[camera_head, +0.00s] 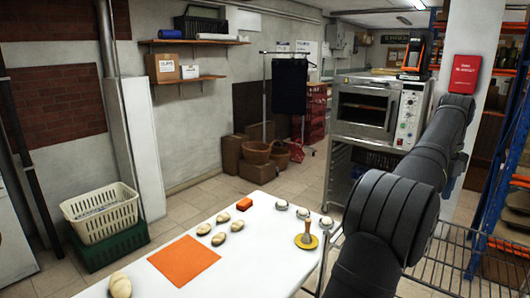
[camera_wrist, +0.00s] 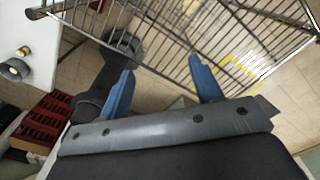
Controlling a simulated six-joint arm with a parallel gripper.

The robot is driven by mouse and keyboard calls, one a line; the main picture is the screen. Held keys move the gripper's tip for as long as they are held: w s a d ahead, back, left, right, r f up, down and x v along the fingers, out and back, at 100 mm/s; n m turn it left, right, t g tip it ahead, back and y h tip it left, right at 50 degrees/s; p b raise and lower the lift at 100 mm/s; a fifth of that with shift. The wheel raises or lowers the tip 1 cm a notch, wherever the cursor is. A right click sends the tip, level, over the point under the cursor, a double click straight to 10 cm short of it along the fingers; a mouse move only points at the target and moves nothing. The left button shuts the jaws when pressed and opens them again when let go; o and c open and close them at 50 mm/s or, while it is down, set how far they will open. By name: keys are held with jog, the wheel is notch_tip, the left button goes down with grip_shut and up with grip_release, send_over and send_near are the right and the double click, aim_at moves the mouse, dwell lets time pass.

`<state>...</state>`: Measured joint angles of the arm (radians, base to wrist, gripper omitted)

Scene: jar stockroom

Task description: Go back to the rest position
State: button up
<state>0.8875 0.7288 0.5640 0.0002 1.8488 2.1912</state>
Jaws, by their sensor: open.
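My gripper (camera_wrist: 161,67) shows in the wrist view with its two blue fingers spread apart and nothing between them. Tiled floor and a wire rack (camera_wrist: 190,22) lie beyond the fingers. In the head view my dark arm fills the right foreground, bent, and the gripper itself cannot be made out there. The white table (camera_head: 262,232) stands to the left of the arm; a corner of it shows at the left edge of the wrist view (camera_wrist: 38,45).
A wire shelf (camera_head: 470,255) is right of my arm. An oven (camera_head: 365,108) stands behind.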

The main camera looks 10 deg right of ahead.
jog(key=w+a+n, duration=0.3)
jog(key=w+a, duration=0.2)
jog(key=a, duration=0.6)
jog(key=w+a+n, duration=0.3)
jog(key=w+a, duration=0.3)
jog(key=a, duration=0.5)
jog(key=shift+w+a+r, duration=0.25)
jog(key=shift+w+r, duration=0.05)
jog(key=shift+r, duration=0.05)
jog(key=shift+o, duration=0.4)
